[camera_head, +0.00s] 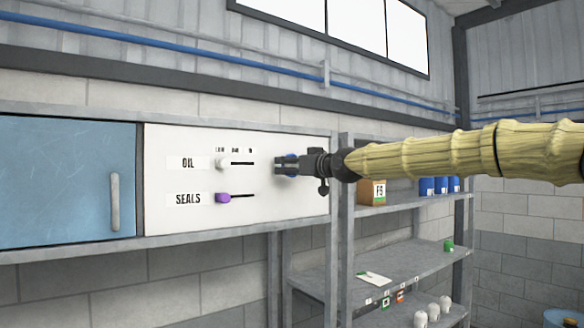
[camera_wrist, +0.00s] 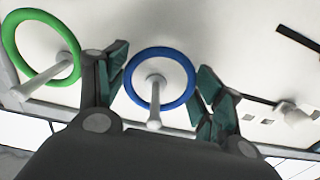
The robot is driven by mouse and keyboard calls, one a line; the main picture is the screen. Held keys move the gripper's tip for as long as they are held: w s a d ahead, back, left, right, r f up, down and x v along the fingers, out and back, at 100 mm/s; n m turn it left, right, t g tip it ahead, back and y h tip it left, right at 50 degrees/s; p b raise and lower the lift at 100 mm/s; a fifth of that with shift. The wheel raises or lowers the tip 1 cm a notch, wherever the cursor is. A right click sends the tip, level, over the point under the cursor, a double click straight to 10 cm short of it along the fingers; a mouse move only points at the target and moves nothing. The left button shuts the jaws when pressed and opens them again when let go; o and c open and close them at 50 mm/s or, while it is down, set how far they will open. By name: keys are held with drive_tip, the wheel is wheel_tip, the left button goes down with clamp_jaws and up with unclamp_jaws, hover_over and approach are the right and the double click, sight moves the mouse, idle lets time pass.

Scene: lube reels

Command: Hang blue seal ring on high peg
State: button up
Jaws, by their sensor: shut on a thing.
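The blue seal ring (camera_wrist: 160,103) is between the two fingers of my gripper (camera_wrist: 160,88) in the wrist view; they are shut on its outer sides. A pale peg (camera_wrist: 154,118) comes from the white panel through the ring's opening, and its tip crosses in front of the ring's lower edge. In the head view my gripper (camera_head: 286,165) is at the right part of the panel, with a bit of the blue ring (camera_head: 292,156) showing. The fingers hide the pegs there. I cannot tell the pegs' heights.
A green ring (camera_wrist: 42,12) is around another pale peg (camera_wrist: 45,77), left of the gripper in the wrist view. The white panel (camera_head: 180,145) has a white OIL knob (camera_head: 222,163) and a purple SEALS knob (camera_head: 223,198). A shelf rack (camera_head: 410,270) stands right of it.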

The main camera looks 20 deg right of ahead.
drive_tip(key=o, duration=0.8)
drive_tip(key=shift+o, duration=0.2)
drive_tip(key=shift+s, duration=0.15)
